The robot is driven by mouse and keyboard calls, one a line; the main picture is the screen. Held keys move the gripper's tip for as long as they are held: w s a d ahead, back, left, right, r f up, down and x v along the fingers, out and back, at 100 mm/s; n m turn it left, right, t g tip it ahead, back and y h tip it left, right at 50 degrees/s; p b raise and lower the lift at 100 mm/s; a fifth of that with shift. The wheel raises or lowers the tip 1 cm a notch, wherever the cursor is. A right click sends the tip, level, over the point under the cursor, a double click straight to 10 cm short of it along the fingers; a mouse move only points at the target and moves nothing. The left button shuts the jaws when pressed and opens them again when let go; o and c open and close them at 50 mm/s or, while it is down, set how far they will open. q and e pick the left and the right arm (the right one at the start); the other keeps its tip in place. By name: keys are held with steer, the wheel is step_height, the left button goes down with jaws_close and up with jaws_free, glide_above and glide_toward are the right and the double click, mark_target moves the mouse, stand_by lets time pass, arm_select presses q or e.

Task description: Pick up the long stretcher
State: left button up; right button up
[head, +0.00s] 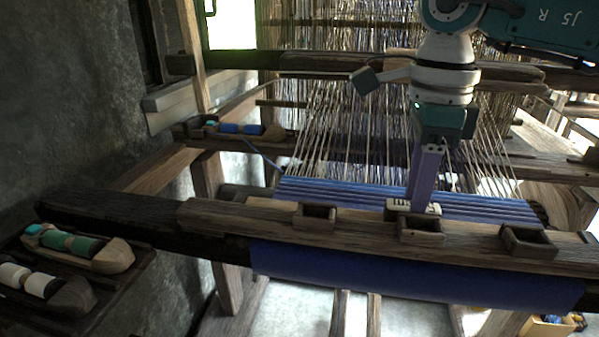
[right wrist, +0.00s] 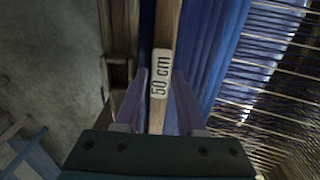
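The long stretcher (right wrist: 169,30) is a straight wooden bar with a white "50 cm" label, running up the middle of the right wrist view. In the head view its label (head: 431,209) shows beside the front beam, partly hidden by my fingers; the rest of the bar is hard to separate from the beam there. My right gripper (head: 425,205) points down over the label. In the right wrist view its two purple fingers (right wrist: 160,84) stand on either side of the bar, apart, with the bar between them; firm contact does not show. My left gripper is out of view.
The front beam (head: 240,218) carries small open wooden boxes (head: 316,216), with blue cloth (head: 400,278) hanging below. Warp threads stretch behind. Shuttles (head: 80,247) lie in trays at the left, and another (head: 235,130) sits farther back. A cross-bar (head: 330,62) runs behind my right arm.

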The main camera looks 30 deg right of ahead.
steer(key=shift+f, duration=0.4)
steer(key=shift+c, duration=0.4)
jaws_close()
